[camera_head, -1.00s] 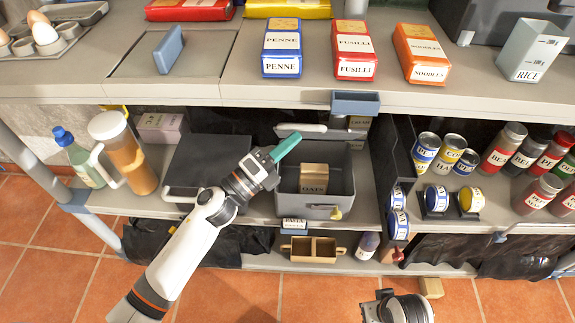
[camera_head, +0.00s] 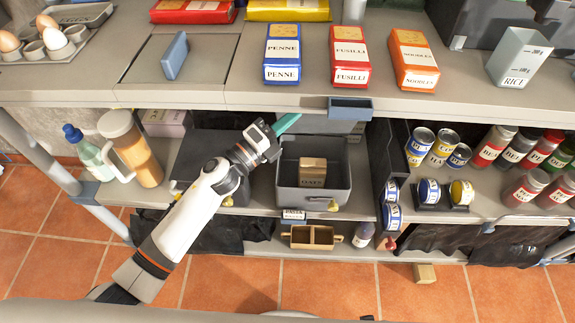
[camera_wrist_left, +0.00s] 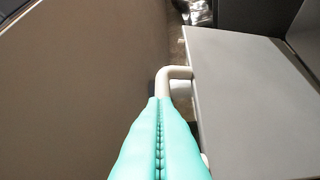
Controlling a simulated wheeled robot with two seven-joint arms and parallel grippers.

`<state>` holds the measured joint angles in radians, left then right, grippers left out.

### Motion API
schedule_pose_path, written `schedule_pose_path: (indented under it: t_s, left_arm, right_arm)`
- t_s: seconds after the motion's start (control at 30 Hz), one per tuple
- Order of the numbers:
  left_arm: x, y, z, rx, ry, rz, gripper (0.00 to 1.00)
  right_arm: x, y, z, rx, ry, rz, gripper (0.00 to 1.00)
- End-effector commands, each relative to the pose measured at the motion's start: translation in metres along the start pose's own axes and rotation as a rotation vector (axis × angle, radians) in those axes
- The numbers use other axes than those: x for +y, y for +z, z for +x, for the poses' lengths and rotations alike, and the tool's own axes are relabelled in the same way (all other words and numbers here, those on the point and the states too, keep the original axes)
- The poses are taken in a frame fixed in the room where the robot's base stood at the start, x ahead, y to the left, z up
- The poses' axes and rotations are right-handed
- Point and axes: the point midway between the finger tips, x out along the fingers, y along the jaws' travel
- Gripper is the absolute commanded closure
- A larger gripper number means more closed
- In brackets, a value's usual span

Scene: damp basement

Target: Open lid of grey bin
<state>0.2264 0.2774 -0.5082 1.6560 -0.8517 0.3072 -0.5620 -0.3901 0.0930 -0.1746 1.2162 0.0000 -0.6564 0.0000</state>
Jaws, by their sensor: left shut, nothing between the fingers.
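The grey bin (camera_head: 350,182) stands on the middle shelf under the counter. Its top is uncovered and a small brown box (camera_head: 312,172) shows inside. A grey panel that looks like its raised lid (camera_head: 315,124) stands behind the opening, partly hidden by the counter. My left gripper (camera_head: 287,124) is shut and empty at the lid's left edge. In the left wrist view, the closed teal fingertips (camera_wrist_left: 160,104) are close to a pale bent handle (camera_wrist_left: 173,76) on the grey lid (camera_wrist_left: 240,95); I cannot tell whether they touch. My right gripper is out of view.
The counter (camera_head: 215,95) overhangs the left gripper closely. A dark bin (camera_head: 215,147) stands left of the grey bin, partly behind my left arm. Cans (camera_head: 430,190) are at the right. A brown divided tray (camera_head: 312,238) lies below.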

Motion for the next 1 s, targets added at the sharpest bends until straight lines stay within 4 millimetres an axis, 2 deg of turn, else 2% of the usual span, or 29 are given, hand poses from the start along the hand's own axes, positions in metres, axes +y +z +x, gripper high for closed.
schedule_pose_path:
  t_s: [0.4, 0.7, 1.0]
  left_arm:
    - [0.006, -0.022, 0.023, -0.001, 0.001, 0.000, 1.00]
    - [0.007, -0.038, 0.039, -0.001, 0.001, 0.001, 1.00]
    - [0.006, -0.042, 0.042, -0.001, 0.001, 0.000, 1.00]
  right_arm:
    - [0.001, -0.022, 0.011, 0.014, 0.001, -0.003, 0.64]
    - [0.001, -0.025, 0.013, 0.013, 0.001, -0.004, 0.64]
    - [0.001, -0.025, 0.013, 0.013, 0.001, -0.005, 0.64]
